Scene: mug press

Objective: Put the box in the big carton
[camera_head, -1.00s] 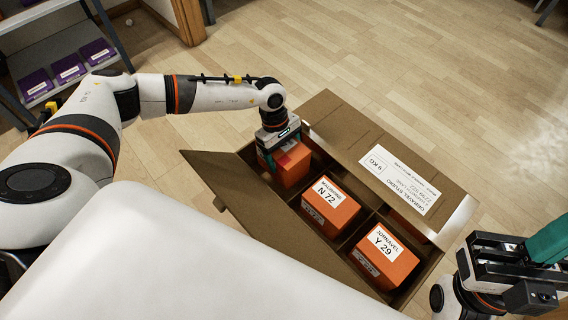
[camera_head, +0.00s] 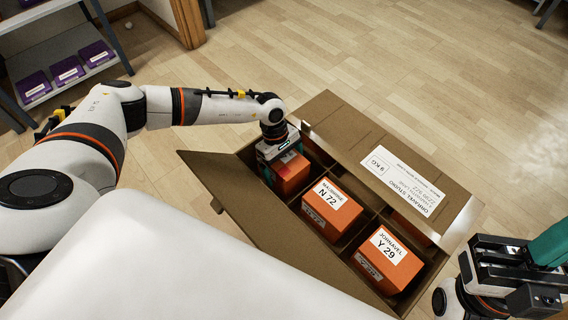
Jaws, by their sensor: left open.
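The big carton (camera_head: 232,195) stands open on the floor, with its inside split by dividers. An orange box (camera_head: 291,177) sits in the far-left compartment. My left gripper (camera_head: 280,153) is at the top of this box, open, with its fingers partly hidden. An orange box labelled N 72 (camera_head: 319,218) sits in the middle compartment. An orange box labelled Y 29 (camera_head: 373,270) sits in the near-right compartment. My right gripper (camera_head: 478,262) is at the lower right, apart from the carton; its fingertips are not clear.
The carton's flap with a white label (camera_head: 403,180) leans outward on the far side, and another flap spreads at the left. A shelf with purple boxes (camera_head: 68,71) stands at the upper left. The wooden floor (camera_head: 400,70) beyond is clear.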

